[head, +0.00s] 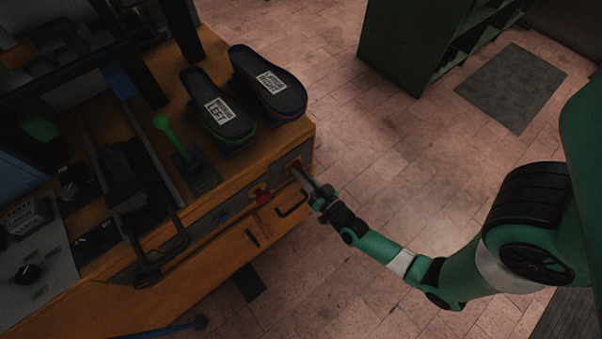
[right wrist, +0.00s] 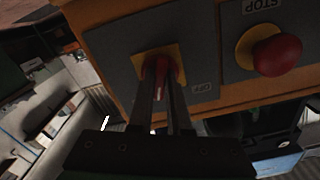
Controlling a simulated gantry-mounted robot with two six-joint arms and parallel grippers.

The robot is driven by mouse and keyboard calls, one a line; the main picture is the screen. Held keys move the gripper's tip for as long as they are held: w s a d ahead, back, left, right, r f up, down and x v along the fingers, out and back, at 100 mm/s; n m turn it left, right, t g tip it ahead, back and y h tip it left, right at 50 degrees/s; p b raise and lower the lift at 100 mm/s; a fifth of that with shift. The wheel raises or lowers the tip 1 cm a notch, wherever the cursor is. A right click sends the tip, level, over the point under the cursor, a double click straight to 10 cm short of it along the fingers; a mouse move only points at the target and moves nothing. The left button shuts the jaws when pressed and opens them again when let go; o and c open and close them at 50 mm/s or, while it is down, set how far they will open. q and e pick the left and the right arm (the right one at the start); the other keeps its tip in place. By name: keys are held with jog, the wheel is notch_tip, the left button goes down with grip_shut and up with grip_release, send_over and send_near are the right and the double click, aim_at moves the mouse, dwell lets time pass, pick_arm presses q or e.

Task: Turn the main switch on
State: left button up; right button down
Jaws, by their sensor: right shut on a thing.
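The main switch is a red rotary knob on a yellow plate (right wrist: 175,53), set in a grey panel on the bench front, with an OFF label beside it. In the head view the switch (head: 294,166) sits at the bench's right front corner. My right gripper (head: 308,180) reaches it from the right. In the right wrist view my right gripper (right wrist: 163,80) has its two fingers on either side of the red knob, shut on it. The fingers hide part of the knob. My left gripper does not show in the head view.
A red STOP button (right wrist: 277,54) on a yellow collar is beside the switch. Two dark shoe soles (head: 268,85) and a green-handled lever (head: 165,128) stand on the wooden bench (head: 300,130). A dark handle (head: 292,205) is below the switch.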

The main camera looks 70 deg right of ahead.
jog(key=m+b, duration=0.1)
jog(key=m, duration=0.3)
jog(key=shift+m, duration=0.4)
dwell(0.4)
jog(key=c, duration=0.9)
grip_release()
jog(key=shift+o, duration=0.2)
jog(key=p+v, duration=0.4)
jog(key=v, duration=0.7)
jog(key=shift+s+a, duration=0.15)
jog(key=shift+s, duration=0.15)
